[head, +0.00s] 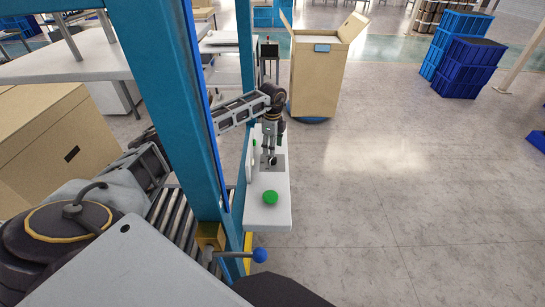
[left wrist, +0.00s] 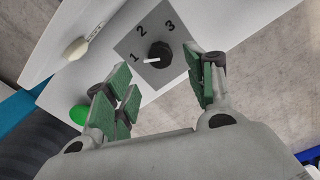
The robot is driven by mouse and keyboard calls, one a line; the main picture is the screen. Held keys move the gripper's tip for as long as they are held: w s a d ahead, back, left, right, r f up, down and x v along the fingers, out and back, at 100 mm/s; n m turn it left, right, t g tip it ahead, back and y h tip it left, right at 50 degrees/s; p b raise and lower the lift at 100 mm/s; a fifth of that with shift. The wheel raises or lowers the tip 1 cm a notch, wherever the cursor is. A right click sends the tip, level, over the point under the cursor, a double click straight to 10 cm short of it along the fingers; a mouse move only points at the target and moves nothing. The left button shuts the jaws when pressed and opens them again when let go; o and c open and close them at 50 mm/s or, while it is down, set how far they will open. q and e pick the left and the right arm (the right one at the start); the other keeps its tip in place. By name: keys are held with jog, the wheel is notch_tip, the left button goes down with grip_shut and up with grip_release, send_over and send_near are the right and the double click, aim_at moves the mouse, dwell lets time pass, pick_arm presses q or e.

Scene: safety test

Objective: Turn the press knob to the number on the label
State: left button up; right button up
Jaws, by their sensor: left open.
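The press knob (left wrist: 160,53) is a black dial on a grey plate (left wrist: 128,44) marked 1, 2 and 3. Its white pointer is turned toward the 1. In the head view the knob (head: 272,161) sits on a white press panel (head: 262,213), partly behind my left gripper. My left gripper (head: 270,152) is just over the knob. In the left wrist view its green-padded fingers (left wrist: 160,92) are spread wide, with nothing between them; the knob shows beyond their tips. I cannot make out a label giving the number. My right gripper is not in view.
A green button (head: 270,198) is on the panel's near end. A blue post (head: 170,110) stands to the left. A blue-balled lever (head: 260,255) is in front. A cardboard box (head: 315,85) is behind; blue crates (head: 470,65) are far right. Floor to the right is clear.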

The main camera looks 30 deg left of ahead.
aim_at(272, 158)
pick_arm(q)
jog(key=shift+f+p, duration=0.3)
jog(key=shift+f, duration=2.95)
jog(key=c, duration=1.1)
jog(key=shift+o, duration=0.2)
